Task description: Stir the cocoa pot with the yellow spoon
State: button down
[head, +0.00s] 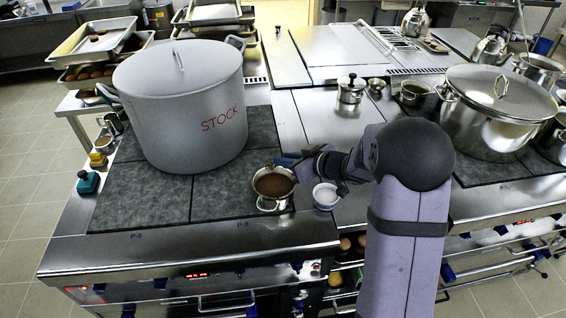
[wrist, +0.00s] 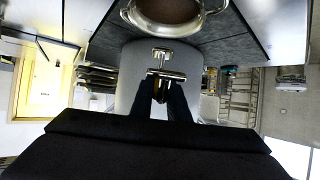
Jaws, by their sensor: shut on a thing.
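The cocoa pot (head: 273,186) is a small metal pot with brown contents on the front right of the dark hob in the head view. Its rim and brown contents also show at the top of the wrist view (wrist: 172,12). My gripper (head: 287,160) is just behind the pot's right side, its tips dark blue. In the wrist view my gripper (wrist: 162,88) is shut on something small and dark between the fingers. A shiny metal piece (wrist: 165,74) shows just beyond the fingertips; I cannot tell whether it is held. No yellow spoon can be made out.
A big grey stockpot (head: 180,110) marked STOCK stands behind and left of the cocoa pot. A small white bowl (head: 326,194) is to its right. Another large lidded pot (head: 495,115) stands far right.

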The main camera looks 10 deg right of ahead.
jog(key=f+b, duration=0.1)
jog(key=b, duration=0.2)
jog(key=f+t+y+b, duration=0.1)
jog(key=b, duration=0.3)
jog(key=s+f+t+y+b, duration=0.1)
jog(key=b, duration=0.3)
jog(key=shift+d+f, duration=0.25)
jog(key=shift+d, duration=0.1)
jog(key=s+t+b, duration=0.1)
jog(key=b, duration=0.2)
jog(key=s+d+t+y+b, duration=0.1)
jog(key=b, duration=0.3)
jog(key=shift+d+t, duration=0.2)
jog(key=shift+t, duration=0.2)
jog(key=shift+f+b, duration=0.15)
jog(key=shift+b, duration=0.95)
